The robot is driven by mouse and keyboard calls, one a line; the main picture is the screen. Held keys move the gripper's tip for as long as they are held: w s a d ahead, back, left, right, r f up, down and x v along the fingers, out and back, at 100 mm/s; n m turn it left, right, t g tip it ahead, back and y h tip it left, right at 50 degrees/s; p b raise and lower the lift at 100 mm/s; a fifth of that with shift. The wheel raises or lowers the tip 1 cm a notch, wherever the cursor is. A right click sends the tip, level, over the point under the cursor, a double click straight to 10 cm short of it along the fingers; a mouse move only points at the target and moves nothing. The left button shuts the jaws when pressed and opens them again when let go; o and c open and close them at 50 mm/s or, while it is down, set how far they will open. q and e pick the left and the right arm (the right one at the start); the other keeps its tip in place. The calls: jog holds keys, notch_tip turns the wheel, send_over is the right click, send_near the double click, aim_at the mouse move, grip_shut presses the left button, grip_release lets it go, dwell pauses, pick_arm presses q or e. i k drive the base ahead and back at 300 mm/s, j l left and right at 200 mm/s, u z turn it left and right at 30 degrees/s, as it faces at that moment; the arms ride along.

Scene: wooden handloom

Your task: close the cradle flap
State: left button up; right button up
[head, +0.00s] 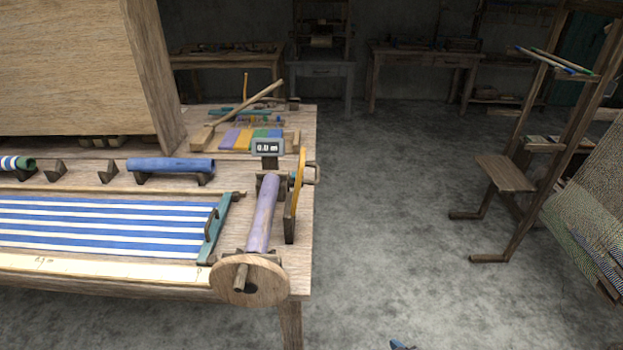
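A lilac cloth roll (263,214) lies in the winding cradle at the table's right end. A dark upright bracket (289,222) stands beside the roll. I cannot make out which part is the cradle flap, or whether it is open. A small display (268,147) behind the roll appears to read 0.0 m. Neither of my grippers is recognisable in the head view.
Blue-and-white striped cloth (100,225) ends at a teal bar (216,228) left of the cradle. A blue roll (170,165) rests on dark supports behind it. A large wooden panel (75,65) blocks the back left. Floor (400,220) right of the table is clear.

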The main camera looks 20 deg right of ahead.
aim_at(302, 164)
jog(key=l, duration=0.4)
jog(key=i+l+u, duration=0.15)
jog(key=l, duration=0.3)
jog(key=i+l, duration=0.15)
jog(key=l, duration=0.25)
jog(key=i+l+u, duration=0.1)
jog(key=l, duration=0.3)
jog(key=i+j+u, duration=0.1)
jog(key=i, duration=0.2)
